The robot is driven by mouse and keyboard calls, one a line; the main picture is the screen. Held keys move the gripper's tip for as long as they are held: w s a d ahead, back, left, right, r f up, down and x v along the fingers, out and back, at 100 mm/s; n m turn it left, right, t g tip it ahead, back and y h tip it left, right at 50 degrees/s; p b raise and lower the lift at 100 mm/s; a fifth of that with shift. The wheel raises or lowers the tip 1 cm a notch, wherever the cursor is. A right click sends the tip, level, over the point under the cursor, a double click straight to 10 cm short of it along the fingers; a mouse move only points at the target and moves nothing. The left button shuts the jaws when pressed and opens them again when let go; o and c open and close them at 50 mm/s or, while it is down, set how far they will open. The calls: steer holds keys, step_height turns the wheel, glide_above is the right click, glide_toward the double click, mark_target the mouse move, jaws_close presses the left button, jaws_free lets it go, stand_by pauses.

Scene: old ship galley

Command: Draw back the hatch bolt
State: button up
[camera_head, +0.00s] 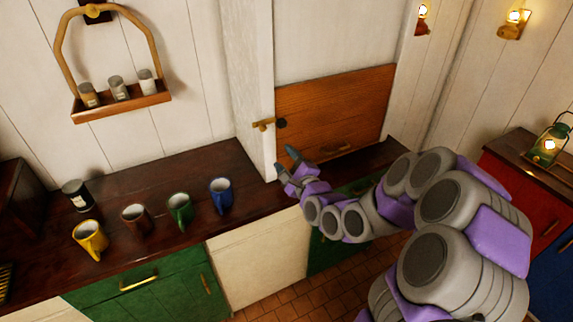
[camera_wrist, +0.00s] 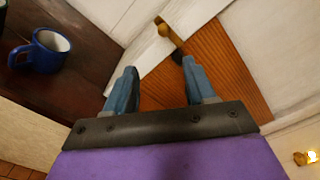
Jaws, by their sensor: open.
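The brass hatch bolt (camera_head: 263,124) sits at the left edge of the brown wooden hatch (camera_head: 345,100), against the white post. A dark round piece is at its right end on the hatch. In the wrist view the bolt (camera_wrist: 170,33) shows beyond the fingertips, near the top middle, and the hatch (camera_wrist: 235,75) fills the space behind. My gripper (camera_head: 283,160) is open and empty, below and slightly right of the bolt, apart from it. Its two blue fingers show in the wrist view (camera_wrist: 160,72).
Yellow (camera_head: 90,238), brown (camera_head: 136,219), green (camera_head: 180,208) and blue (camera_head: 221,194) mugs stand on the dark counter (camera_head: 200,165) left of my gripper. A hanging rack (camera_head: 122,105) holds jars. A white post (camera_head: 250,75) stands beside the hatch. A lantern (camera_head: 549,143) is at far right.

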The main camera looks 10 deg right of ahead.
steer(key=shift+s+r, duration=0.1)
steer(key=shift+s, duration=0.15)
steer(key=shift+a, duration=0.1)
stand_by(0.4)
steer(key=s+f+n+g+h, duration=0.1)
steer(key=s+f+n+g, duration=0.2)
steer(key=s+n+g, duration=0.3)
steer(key=s+f+n+g+h, duration=0.2)
steer(key=s+n+g, duration=0.2)
steer(key=s+n, duration=0.4)
steer(key=s+r+n+g+h, duration=0.1)
steer(key=s+r+n+g, duration=0.3)
steer(key=s, duration=2.6)
steer(key=n+g, duration=0.3)
steer(key=g, duration=0.2)
steer(key=shift+s+r+n+h, duration=0.2)
steer(key=shift+s+n+h, duration=0.1)
steer(key=shift+n, duration=0.1)
